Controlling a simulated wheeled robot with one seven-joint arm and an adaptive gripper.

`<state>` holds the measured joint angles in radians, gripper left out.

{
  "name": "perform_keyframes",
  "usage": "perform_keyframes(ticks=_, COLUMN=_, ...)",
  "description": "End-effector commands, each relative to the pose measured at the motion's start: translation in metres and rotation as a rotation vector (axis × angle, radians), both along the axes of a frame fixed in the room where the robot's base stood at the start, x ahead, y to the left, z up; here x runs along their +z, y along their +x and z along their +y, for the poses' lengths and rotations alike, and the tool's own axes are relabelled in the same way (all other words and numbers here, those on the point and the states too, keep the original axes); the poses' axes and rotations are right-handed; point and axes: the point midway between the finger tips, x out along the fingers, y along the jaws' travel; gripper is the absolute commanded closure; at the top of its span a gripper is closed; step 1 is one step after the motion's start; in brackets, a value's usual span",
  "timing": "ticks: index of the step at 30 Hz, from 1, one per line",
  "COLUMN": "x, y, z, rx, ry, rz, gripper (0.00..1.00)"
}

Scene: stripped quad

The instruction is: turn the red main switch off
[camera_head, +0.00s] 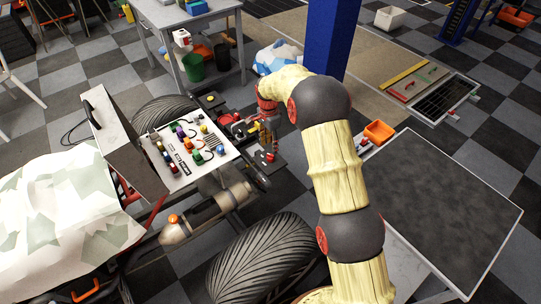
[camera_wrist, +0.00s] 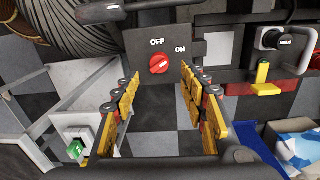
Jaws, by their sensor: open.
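The red main switch (camera_wrist: 159,63) is a round red knob on a dark plate (camera_wrist: 140,45), marked OFF above it and ON to its upper right. A pale mark on the knob seems to slant towards ON. My gripper (camera_wrist: 159,82) is open and empty, with its yellow-padded fingers on either side of the knob in the picture. The gap to the knob is hard to judge, and no contact shows. In the head view the red knob (camera_head: 271,157) sits on a dark plate, just below my gripper (camera_head: 268,138).
A panel of coloured buttons (camera_head: 190,150) stands left of the switch, near big black tyres (camera_head: 265,258). In the wrist view a yellow lever (camera_wrist: 263,75) and a black-handled part (camera_wrist: 275,40) lie right of the switch. A grey-topped table (camera_head: 440,200) stands at right.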

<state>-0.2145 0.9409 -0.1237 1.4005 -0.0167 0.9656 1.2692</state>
Motion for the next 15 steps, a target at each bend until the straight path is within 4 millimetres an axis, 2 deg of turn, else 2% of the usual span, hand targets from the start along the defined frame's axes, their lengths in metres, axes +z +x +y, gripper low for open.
perform_keyframes(ticks=9, x=-0.050, y=-0.003, z=-0.002, rx=0.001, ry=-0.001, rz=0.003, gripper=0.57)
perform_keyframes(ticks=15, x=-0.066, y=-0.003, z=-0.002, rx=0.001, ry=0.000, rz=0.001, gripper=0.57)
